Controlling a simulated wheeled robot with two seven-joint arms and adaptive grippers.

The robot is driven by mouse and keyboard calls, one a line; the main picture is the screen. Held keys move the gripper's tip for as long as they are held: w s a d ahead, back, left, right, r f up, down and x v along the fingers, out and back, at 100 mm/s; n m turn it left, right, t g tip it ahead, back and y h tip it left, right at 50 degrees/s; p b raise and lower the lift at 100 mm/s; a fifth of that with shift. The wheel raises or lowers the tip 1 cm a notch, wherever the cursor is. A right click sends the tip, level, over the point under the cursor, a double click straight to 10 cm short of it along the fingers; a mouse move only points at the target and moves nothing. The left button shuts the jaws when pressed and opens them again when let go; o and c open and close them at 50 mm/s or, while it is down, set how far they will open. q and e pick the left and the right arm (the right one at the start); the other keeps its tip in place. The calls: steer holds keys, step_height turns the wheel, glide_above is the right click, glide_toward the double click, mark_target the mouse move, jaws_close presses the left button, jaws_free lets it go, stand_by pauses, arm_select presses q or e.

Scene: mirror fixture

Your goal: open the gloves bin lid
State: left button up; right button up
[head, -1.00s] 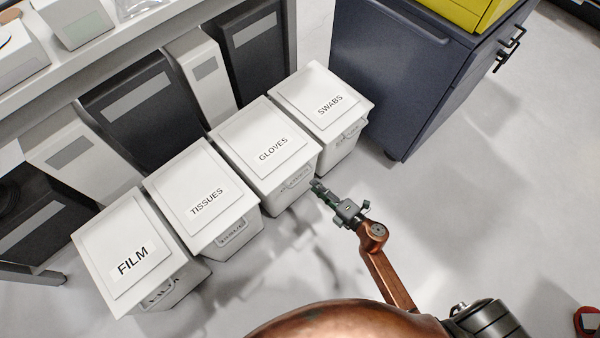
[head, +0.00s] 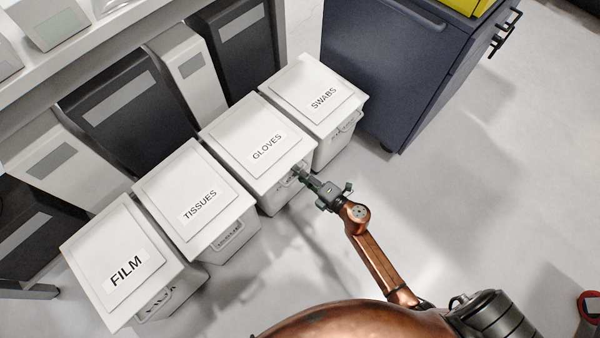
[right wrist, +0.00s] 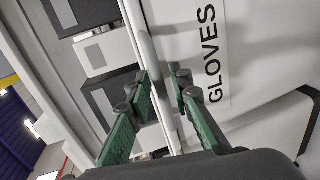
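The gloves bin (head: 284,193) is white with a flat white lid (head: 243,124) labelled GLOVES, and the lid looks shut. My right gripper (head: 303,175) is at the bin's front, by the lid's front edge. In the right wrist view the green fingers (right wrist: 164,82) are apart. I cannot tell whether a finger touches the lid. My left gripper is out of view.
The swabs bin (head: 335,145) stands close on the right and the tissues bin (head: 232,243) on the left, with the film bin (head: 165,300) beyond. Dark and white cases stand behind under a shelf (head: 100,50). A dark blue cabinet (head: 385,75) is at the back right.

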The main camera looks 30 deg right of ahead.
jaws_close()
stand_by(0.5)
